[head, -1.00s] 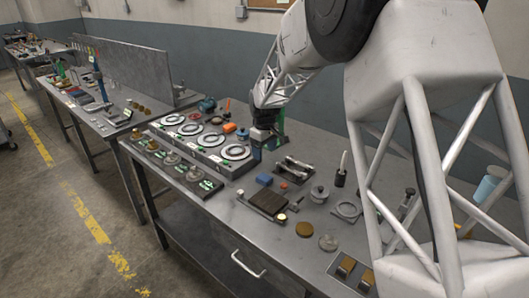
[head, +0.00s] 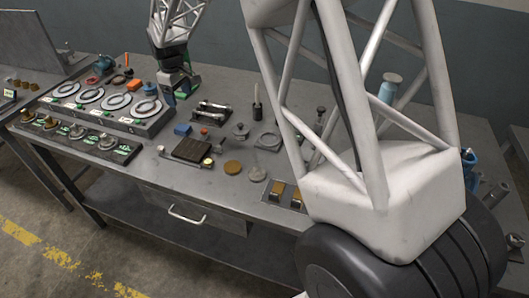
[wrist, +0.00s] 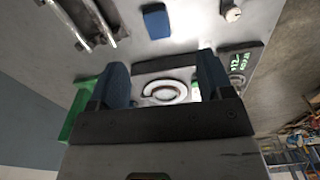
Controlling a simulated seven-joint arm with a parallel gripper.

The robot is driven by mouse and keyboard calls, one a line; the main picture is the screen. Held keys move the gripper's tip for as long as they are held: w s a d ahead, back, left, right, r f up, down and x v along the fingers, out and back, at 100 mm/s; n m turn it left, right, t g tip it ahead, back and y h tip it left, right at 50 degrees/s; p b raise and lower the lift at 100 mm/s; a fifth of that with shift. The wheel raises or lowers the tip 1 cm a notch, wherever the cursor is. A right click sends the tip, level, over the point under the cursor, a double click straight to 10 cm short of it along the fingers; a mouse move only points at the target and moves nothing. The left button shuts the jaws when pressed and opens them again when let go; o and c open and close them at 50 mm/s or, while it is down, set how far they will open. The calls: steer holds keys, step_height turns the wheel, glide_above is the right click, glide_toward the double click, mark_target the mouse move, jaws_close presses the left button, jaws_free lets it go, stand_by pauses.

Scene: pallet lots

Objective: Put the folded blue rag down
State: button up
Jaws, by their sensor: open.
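A small blue block-like piece (head: 182,129), which may be the folded blue rag, lies flat on the grey workbench (head: 222,215), in front of my gripper (head: 177,98). I cannot tell whether it is cloth. It also shows at the top of the wrist view (wrist: 155,20), beyond the fingertips and apart from them. My gripper (wrist: 165,78) is open, its two dark blue fingers spread. Nothing shows held between them; a pale ring (wrist: 168,90) on a panel is seen through the gap.
A panel with several ring dials (head: 117,101) stands left of my gripper. A green piece (wrist: 82,110) is close beside the left finger. A metal clamp-like fixture (head: 212,110), a dark tray (head: 191,150) and discs (head: 232,167) crowd the bench to the right. Bare bench shows along the front edge.

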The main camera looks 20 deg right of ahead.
steer(key=s+d+r+m, duration=0.2)
steer(key=s+d+r, duration=0.2)
steer(key=s+r, duration=0.6)
steer(key=s+d+m+t, duration=0.1)
steer(key=s+d+m, duration=0.1)
steer(key=s, duration=1.6)
steer(key=s+d+m+t, duration=0.1)
steer(key=s+d+m, duration=0.2)
steer(key=s, duration=1.6)
steer(key=shift+d+m, duration=0.25)
steer(key=shift+m, duration=0.45)
steer(key=shift+w, duration=0.1)
steer(key=shift+o, duration=0.5)
steer(key=shift+w, duration=0.1)
